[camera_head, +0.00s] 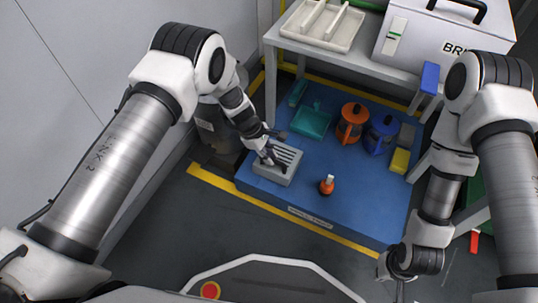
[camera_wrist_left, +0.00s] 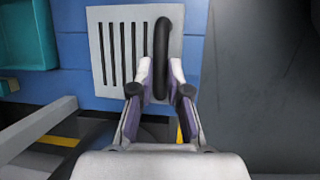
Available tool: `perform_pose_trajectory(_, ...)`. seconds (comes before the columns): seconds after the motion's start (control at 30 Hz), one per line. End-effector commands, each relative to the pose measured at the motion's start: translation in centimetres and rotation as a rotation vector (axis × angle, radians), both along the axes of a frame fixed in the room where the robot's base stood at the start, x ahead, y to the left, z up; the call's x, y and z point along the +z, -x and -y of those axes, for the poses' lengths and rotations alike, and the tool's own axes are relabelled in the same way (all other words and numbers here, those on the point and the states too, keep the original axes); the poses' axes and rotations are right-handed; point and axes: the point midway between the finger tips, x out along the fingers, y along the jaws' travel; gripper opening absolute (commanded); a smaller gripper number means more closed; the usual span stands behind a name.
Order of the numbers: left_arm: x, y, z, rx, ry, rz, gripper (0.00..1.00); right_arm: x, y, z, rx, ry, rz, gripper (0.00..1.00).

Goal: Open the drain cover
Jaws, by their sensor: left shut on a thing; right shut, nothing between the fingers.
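The drain cover (camera_head: 290,157) is a light grey slotted plate on top of a grey box on the blue platform. The cover looks flat on the box. My right gripper (camera_head: 398,288) is shut and empty at the lower right, partly cut off, away from the platform.
The blue platform (camera_head: 340,218) also holds a teal dustpan (camera_head: 312,121), an orange jug (camera_head: 351,124), a blue jug (camera_head: 380,133), a yellow block (camera_head: 399,160) and a small orange bottle (camera_head: 327,186). A grey table (camera_head: 340,60) with a tray (camera_head: 323,40) and a white case (camera_head: 430,50) stands behind.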

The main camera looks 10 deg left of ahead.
Motion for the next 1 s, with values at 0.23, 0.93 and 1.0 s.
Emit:
perform_pose_trajectory(0.23,0.7,-0.8,0.2,0.002,-0.001,0.009,0.0,0.4,0.0,0.0,0.001,0.0,-0.001,0.0)
perform_pose_trajectory(0.93,3.5,-6.4,2.0,0.002,-0.002,0.008,0.0,-0.2,0.0,0.0,0.001,0.0,0.0,0.0)
perform_pose_trajectory(1.0,3.6,-6.7,2.2,0.001,-0.001,0.006,0.0,-0.5,0.0,0.0,0.0,0.0,0.0,0.0)
